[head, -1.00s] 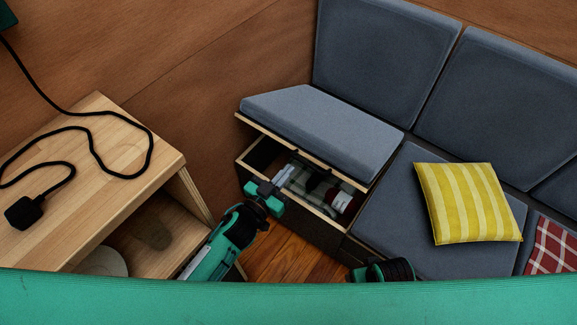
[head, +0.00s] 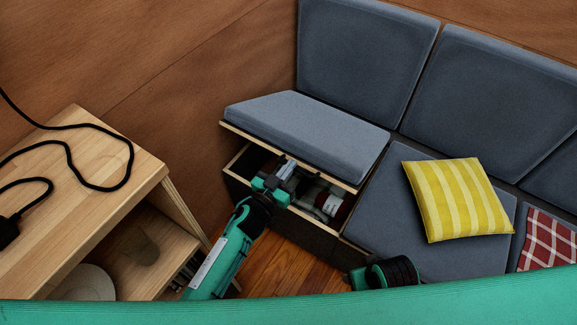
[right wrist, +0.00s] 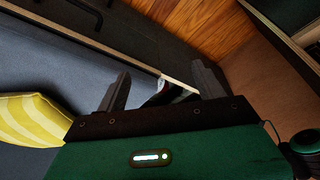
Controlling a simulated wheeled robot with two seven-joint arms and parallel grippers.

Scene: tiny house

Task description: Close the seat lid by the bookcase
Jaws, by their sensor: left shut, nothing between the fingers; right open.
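The seat lid (head: 305,132) by the bookcase is a grey cushion on a thin wooden board. It is tilted up, with its front edge raised above the open seat box (head: 310,234). Inside the box lie a dark plaid cloth (head: 309,199) and an item with a white label (head: 331,204). My left gripper (head: 284,172) is shut and empty at the box opening, just below the lid's front edge; I cannot tell whether it touches. In the right wrist view my right gripper (right wrist: 160,90) is open, its two dark fingers spread. In the head view only part of my right arm shows.
A wooden bookcase (head: 75,200) with a black cable (head: 72,160) on top stands at the left. A yellow striped pillow (head: 457,199) lies on the seat to the right, with a red checked pillow (head: 548,240) beyond. Wooden floor (head: 285,262) shows between.

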